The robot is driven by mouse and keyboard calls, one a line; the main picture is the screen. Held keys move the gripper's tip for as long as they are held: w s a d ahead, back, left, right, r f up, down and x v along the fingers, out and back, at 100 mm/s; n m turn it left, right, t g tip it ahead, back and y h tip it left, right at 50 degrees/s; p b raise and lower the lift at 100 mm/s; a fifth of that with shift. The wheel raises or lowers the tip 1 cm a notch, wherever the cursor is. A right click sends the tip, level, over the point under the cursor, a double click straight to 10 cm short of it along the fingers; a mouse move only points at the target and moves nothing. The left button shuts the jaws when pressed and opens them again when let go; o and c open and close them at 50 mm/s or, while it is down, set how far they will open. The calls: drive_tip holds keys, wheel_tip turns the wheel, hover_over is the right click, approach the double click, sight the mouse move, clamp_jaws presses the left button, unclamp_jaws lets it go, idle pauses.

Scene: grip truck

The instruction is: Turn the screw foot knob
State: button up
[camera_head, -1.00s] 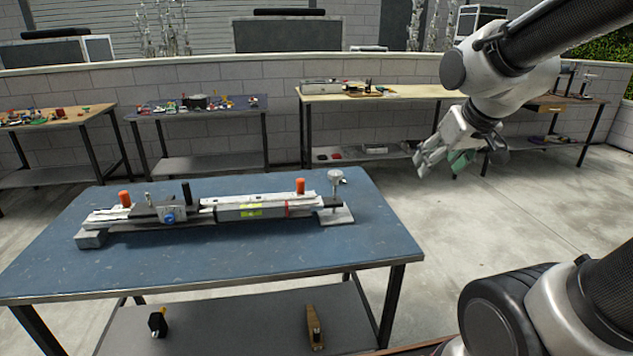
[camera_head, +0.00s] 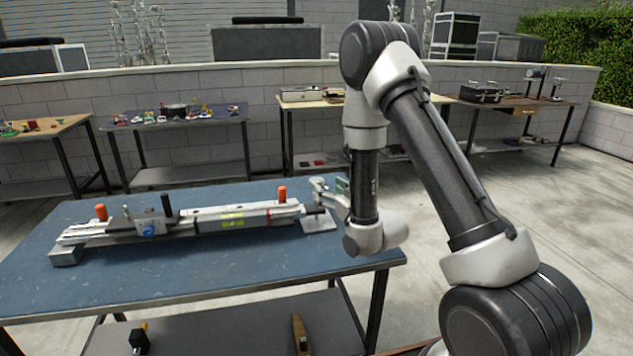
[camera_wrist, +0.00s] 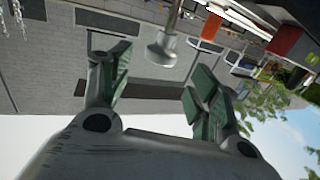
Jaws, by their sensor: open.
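The long grey rail device (camera_head: 190,224) lies on the blue table, with a flat foot plate (camera_head: 319,223) at its right end. The screw foot knob (camera_wrist: 162,52) is a pale metal disc on a thin rod. In the wrist view it shows between the two spread, green-padded fingers of my gripper (camera_wrist: 160,75), with gaps on both sides. In the head view my gripper (camera_head: 328,194) is at the rail's right end, above the foot plate, and largely hides the knob. My gripper is open; I cannot tell how deep the knob sits between the fingers.
Orange knobs (camera_head: 101,212) (camera_head: 281,192) and a black upright handle (camera_head: 166,204) stand up from the rail. The blue table (camera_head: 180,270) is bare in front of it. Side tables with small objects line the brick wall behind.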

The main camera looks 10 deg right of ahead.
sight(316, 179)
drive_tip(key=x, duration=0.7)
drive_tip(key=shift+w, duration=0.3)
drive_tip(key=c, duration=1)
drive_tip(key=shift+a+h, duration=0.15)
drive_tip(key=shift+h, duration=0.15)
drive_tip(key=m+h, duration=0.2)
drive_tip(key=h, duration=0.1)
drive_tip(key=shift+m+t+h, duration=0.4)
drive_tip(key=shift+m+g+h, duration=0.3)
drive_tip(key=shift+m+h, duration=0.95)
drive_tip(key=shift+h, duration=0.65)
drive_tip(key=shift+m+g+h, duration=0.3)
drive_tip(key=shift+m+h, duration=0.95)
drive_tip(key=shift+h, duration=0.65)
drive_tip(key=o, duration=1)
